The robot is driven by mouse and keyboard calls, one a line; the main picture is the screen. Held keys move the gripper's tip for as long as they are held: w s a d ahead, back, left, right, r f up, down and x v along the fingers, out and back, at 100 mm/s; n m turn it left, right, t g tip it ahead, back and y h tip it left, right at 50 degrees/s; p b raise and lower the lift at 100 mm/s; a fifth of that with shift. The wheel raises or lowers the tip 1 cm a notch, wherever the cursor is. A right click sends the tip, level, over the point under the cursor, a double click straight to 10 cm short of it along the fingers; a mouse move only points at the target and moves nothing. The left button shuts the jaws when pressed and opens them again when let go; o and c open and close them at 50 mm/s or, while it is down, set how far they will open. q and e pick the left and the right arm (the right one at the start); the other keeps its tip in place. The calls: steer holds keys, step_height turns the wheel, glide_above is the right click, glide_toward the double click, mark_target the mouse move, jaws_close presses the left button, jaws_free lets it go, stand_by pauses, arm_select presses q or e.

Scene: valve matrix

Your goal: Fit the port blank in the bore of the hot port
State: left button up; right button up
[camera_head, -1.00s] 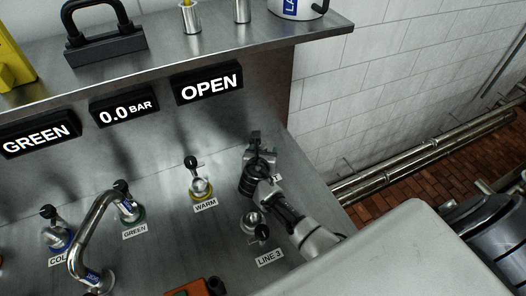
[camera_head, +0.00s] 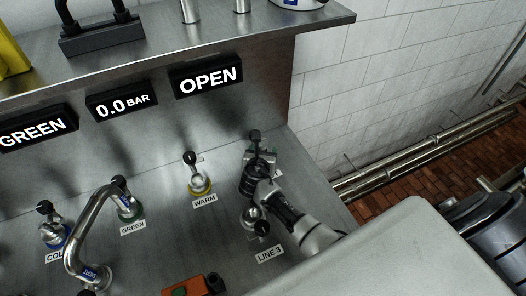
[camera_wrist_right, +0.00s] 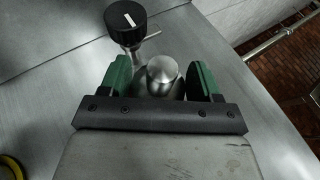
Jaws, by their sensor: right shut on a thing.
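My right gripper (camera_head: 263,158) is at the rightmost port of the back row on the steel panel (camera_head: 165,245). In the right wrist view its two green pads (camera_wrist_right: 160,80) stand either side of a shiny round-topped metal piece, which looks like the port blank (camera_wrist_right: 162,70), and are shut on it. A black valve knob (camera_wrist_right: 126,22) on a metal stem stands just beyond it; the knob (camera_head: 254,136) also shows above the gripper in the head view. The bore is hidden below the piece, so I cannot tell how deep it sits. The port's label is mostly covered. My left gripper is out of view.
The WARM valve (camera_head: 198,182) stands to the left and the LINE 3 valve (camera_head: 254,222) just in front. A curved steel pipe (camera_head: 85,235) and an orange box (camera_head: 188,286) are further left. A shelf (camera_head: 180,50) overhangs the back.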

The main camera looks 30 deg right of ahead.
steer(key=shift+f, duration=0.15)
steer(key=o, duration=1.1)
steer(key=shift+s, duration=0.15)
steer(key=shift+w+f, duration=0.1)
steer(key=shift+w, duration=0.1)
steer(key=shift+a, duration=0.1)
steer(key=v, duration=1)
steer(key=shift+s+a+b, duration=0.2)
steer(key=shift+s+b, duration=0.1)
steer(key=shift+s, duration=0.05)
step_height(320, 180, up, 8)
steer(key=p, duration=0.9)
